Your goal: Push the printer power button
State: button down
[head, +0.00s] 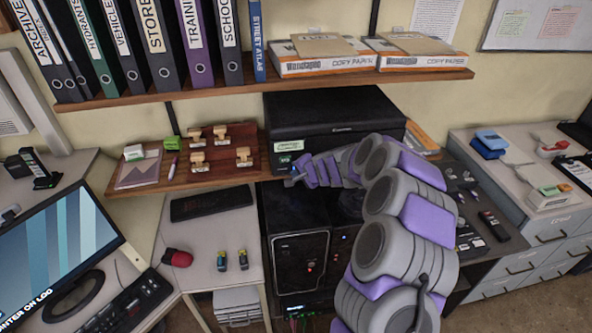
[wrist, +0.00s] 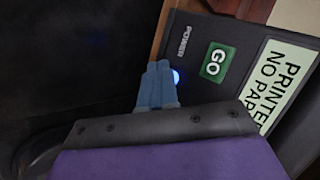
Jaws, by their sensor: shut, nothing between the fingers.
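The black printer (head: 330,117) stands on the wooden shelf, below the upper binder shelf. In the wrist view its front panel (wrist: 200,35) shows a POWER label (wrist: 184,42), a green GO button (wrist: 217,62) and a pale label (wrist: 287,85) that begins "PRINTE / NO PAP". A blue-lit spot, the power button (wrist: 176,77), glows beside the POWER label. My gripper (wrist: 160,68) is shut and empty, its blue-grey fingertips right beside the light and partly covering it. I cannot tell whether they touch it. In the head view my gripper (head: 291,181) is at the printer's lower left front.
Rubber stamps (head: 222,157) stand on the wooden shelf left of the printer. A black computer tower (head: 300,262) is below. Binders (head: 150,45) and copy paper boxes (head: 320,60) fill the upper shelf. A desk with a monitor (head: 60,255) is at left.

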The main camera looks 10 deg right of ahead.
jog(key=shift+s, duration=0.45)
jog(key=s+b, duration=0.3)
jog(key=s, duration=0.3)
dwell(0.4)
jog(key=shift+d, duration=0.1)
